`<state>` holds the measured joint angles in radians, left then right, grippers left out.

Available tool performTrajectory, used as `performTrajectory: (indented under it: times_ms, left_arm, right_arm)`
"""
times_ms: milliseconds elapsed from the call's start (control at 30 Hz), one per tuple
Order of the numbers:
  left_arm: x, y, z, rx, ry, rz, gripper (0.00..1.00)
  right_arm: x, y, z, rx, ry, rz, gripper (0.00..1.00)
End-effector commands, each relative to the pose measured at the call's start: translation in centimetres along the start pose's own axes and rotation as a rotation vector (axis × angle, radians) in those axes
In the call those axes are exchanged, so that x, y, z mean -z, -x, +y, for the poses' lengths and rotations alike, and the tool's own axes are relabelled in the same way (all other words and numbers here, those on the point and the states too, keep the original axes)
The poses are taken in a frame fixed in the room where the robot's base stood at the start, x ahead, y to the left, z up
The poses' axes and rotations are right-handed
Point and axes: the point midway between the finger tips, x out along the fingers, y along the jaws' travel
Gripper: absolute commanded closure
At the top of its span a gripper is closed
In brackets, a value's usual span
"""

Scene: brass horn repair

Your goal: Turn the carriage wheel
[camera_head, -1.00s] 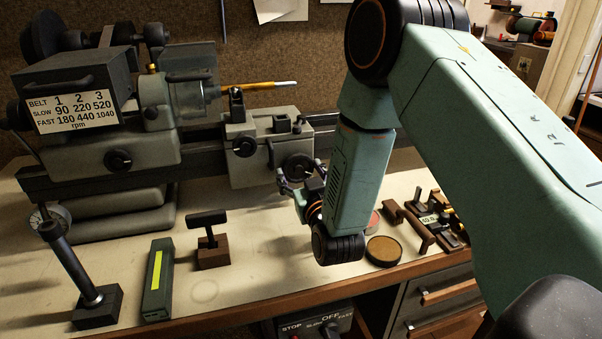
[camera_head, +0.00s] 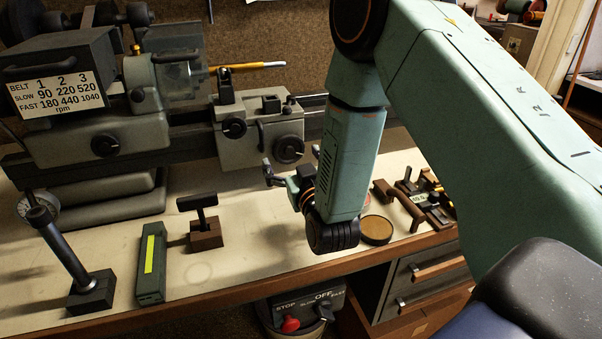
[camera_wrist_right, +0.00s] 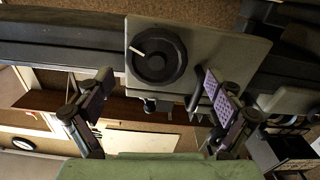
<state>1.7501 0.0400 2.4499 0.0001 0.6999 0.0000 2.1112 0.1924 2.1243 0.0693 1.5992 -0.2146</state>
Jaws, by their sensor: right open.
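The carriage wheel (camera_head: 289,149) is a round black handwheel on the grey front of the lathe carriage (camera_head: 262,127). In the right wrist view the wheel (camera_wrist_right: 157,56) shows face on, with a pale streak on its face. My right gripper (camera_head: 292,166) is open and empty, just in front of and below the wheel in the head view. In the right wrist view its two fingers (camera_wrist_right: 148,105) stand wide apart, left and right, with the wheel higher in the picture; I see no contact. My left gripper is out of view.
A T-handled tool in a brown block (camera_head: 205,238), a green box with a yellow strip (camera_head: 151,262) and a dark post (camera_head: 66,250) stand on the bench. A round brown-topped tin (camera_head: 376,229) lies right of my gripper. The switch box (camera_head: 299,312) hangs below.

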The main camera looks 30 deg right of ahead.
Motion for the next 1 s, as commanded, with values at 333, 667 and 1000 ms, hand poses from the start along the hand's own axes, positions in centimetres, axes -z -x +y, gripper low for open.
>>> performTrajectory:
  times_ms: [333, 667, 1000]
  left_arm:
    - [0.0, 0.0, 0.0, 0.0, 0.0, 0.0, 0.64]
    - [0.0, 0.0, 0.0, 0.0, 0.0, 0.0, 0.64]
    - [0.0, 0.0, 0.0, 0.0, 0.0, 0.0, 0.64]
  right_arm:
    - [-0.1, 7.1, 0.0, 0.003, 0.002, -0.004, 0.07]
    - [0.0, 10.1, 0.0, 0.002, 0.0, 0.0, 0.07]
    - [0.0, 10.2, 0.0, 0.002, 0.0, 0.0, 0.07]
